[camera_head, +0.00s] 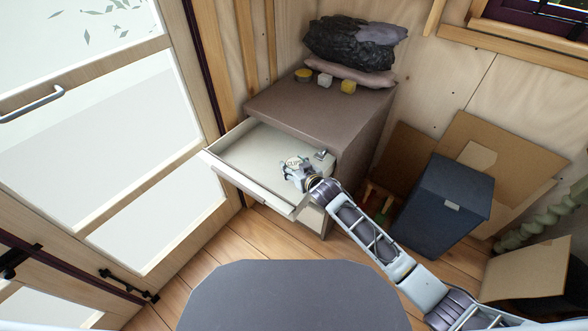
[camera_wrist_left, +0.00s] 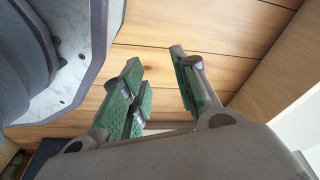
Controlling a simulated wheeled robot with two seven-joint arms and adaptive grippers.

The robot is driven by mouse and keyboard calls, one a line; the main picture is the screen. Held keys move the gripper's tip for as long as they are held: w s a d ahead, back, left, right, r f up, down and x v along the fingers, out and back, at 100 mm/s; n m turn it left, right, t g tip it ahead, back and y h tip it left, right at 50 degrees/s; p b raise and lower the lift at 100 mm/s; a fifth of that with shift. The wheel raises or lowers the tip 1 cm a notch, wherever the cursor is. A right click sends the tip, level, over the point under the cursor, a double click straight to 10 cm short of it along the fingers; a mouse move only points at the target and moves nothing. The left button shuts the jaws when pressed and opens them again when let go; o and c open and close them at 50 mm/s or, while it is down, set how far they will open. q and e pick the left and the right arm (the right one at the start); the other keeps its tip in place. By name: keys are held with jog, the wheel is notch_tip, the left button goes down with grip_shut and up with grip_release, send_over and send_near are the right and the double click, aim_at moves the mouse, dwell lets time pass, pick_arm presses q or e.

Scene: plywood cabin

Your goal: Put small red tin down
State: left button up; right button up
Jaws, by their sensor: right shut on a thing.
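The brown cabinet (camera_head: 310,105) has its top drawer (camera_head: 250,150) pulled out, and the pale inside of the drawer looks mostly bare. My right gripper (camera_head: 291,166) reaches in from the lower right and is over the front right part of the drawer. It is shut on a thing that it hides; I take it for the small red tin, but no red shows. I cannot tell whether it touches the drawer floor. My left gripper (camera_wrist_left: 155,92) shows only in the left wrist view. It is open and empty above the wooden floor.
A dark blue box (camera_head: 445,205) and cardboard (camera_head: 500,155) are at right. A glazed door (camera_head: 130,150) is close at left.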

jog(key=shift+f, duration=0.45)
pick_arm(q)
jog(key=shift+s+d+r, duration=0.25)
jog(key=shift+s+d, duration=0.05)
pick_arm(e)
jog(key=shift+f, duration=0.1)
pick_arm(q)
jog(key=shift+w, duration=0.1)
pick_arm(e)
jog(key=shift+f, duration=0.1)
jog(key=shift+f, duration=0.4)
jog(key=o, duration=1.1)
pick_arm(q)
jog(key=shift+w+r, duration=0.45)
pick_arm(e)
jog(key=shift+r, duration=0.1)
